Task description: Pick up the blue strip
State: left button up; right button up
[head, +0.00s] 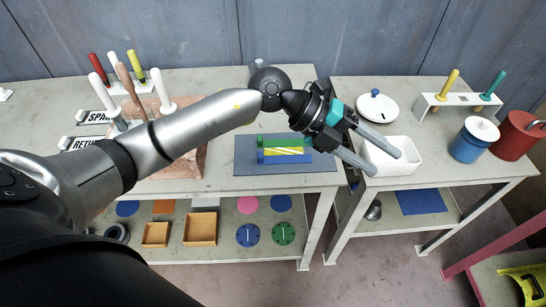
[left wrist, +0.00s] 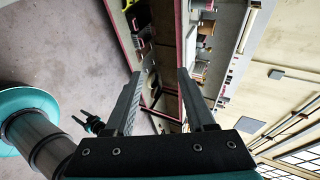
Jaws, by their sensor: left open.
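The blue strip (head: 284,158) lies on a dark grey-blue mat (head: 250,182) on the left table, at the front of a small group. A green strip (head: 282,140) lies behind it, and a yellow striped piece (head: 284,151) shows between them. My left gripper (head: 385,162) is open and empty, to the right of the mat, with its fingers over a white tray (head: 392,171) on the right table. Its two fingers also show apart in the left wrist view (left wrist: 160,78), with nothing between them; the strip cannot be made out there.
My left arm crosses above the left table. A holder with upright coloured handles (head: 126,88) stands left of the mat. A white lid (head: 377,107), a two-handle rack (head: 458,100), a blue pot (head: 474,139) and a red pot (head: 514,136) stand on the right table. A gap separates the tables.

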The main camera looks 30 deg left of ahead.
pick_arm(q)
jog(key=w+a+f+y, duration=0.1)
jog(key=a+f+y, duration=0.35)
jog(key=a, duration=0.35)
jog(key=n+g+y, duration=0.1)
jog(key=n+y, duration=0.2)
jog(key=y, duration=0.6)
send_near(260, 155)
notch_tip(260, 155, down, 4)
jog(key=shift+w+a+r+b, duration=0.1)
jog(key=shift+w+a+b, duration=0.1)
jog(key=shift+b, duration=0.15)
jog(key=shift+w+a+f+b, duration=0.1)
jog(key=shift+w+f, duration=0.1)
jog(key=shift+f, duration=0.7)
jog(key=shift+w+a+f+b, duration=0.1)
jog(key=shift+w+f+b, duration=0.05)
jog(key=shift+f, duration=0.7)
jog(key=shift+w+a+f+b, duration=0.1)
jog(key=shift+w+f, duration=0.1)
jog(key=shift+f, duration=0.7)
grip_shut()
jog(key=shift+r, duration=0.1)
